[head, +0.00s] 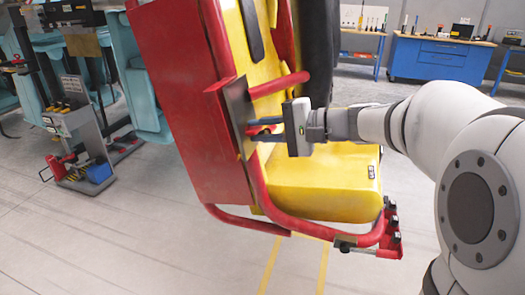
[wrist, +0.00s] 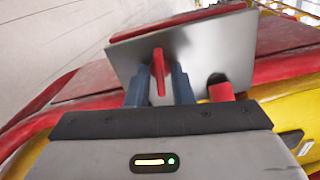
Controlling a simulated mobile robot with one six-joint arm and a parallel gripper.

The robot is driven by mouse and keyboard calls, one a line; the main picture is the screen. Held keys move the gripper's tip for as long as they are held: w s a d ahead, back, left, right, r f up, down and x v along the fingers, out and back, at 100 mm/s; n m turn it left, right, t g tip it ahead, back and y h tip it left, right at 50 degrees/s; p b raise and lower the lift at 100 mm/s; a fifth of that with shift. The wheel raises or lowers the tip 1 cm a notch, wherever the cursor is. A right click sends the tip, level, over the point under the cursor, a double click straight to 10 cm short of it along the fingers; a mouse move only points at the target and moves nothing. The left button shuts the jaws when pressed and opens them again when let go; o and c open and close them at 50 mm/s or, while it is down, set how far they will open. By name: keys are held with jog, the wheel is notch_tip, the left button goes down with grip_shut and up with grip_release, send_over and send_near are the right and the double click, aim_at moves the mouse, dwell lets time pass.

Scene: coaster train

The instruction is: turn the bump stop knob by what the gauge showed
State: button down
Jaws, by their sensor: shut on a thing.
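The bump stop knob seems to be the red upright bar (wrist: 158,72) on a grey metal plate (wrist: 215,50) in the wrist view. My gripper (wrist: 159,84) has its two blue-grey fingers on either side of the bar and is shut on it. In the head view my gripper (head: 256,130) reaches from the right to the same plate (head: 236,105), on the side of a tilted red and yellow coaster car (head: 325,180). There the knob is mostly hidden by the fingers. I see no gauge reading that I can make out.
A red tab (wrist: 221,92) beside a black spot sits just right of the fingers in the wrist view. Red tubes (head: 278,86) run above and below my gripper. A grey stand (head: 85,150) is at left, and a blue workbench (head: 440,62) stands behind. Floor at lower left is clear.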

jog(key=n+b, duration=0.3)
jog(key=b, duration=0.1)
jog(key=shift+f+b, duration=0.15)
jog(key=shift+b, duration=0.25)
jog(key=c, duration=1.5)
grip_release()
jog(key=shift+c, duration=0.2)
jog(key=shift+d, duration=0.1)
jog(key=v, duration=0.7)
jog(key=shift+s+d, duration=0.25)
jog(key=shift+d, duration=0.05)
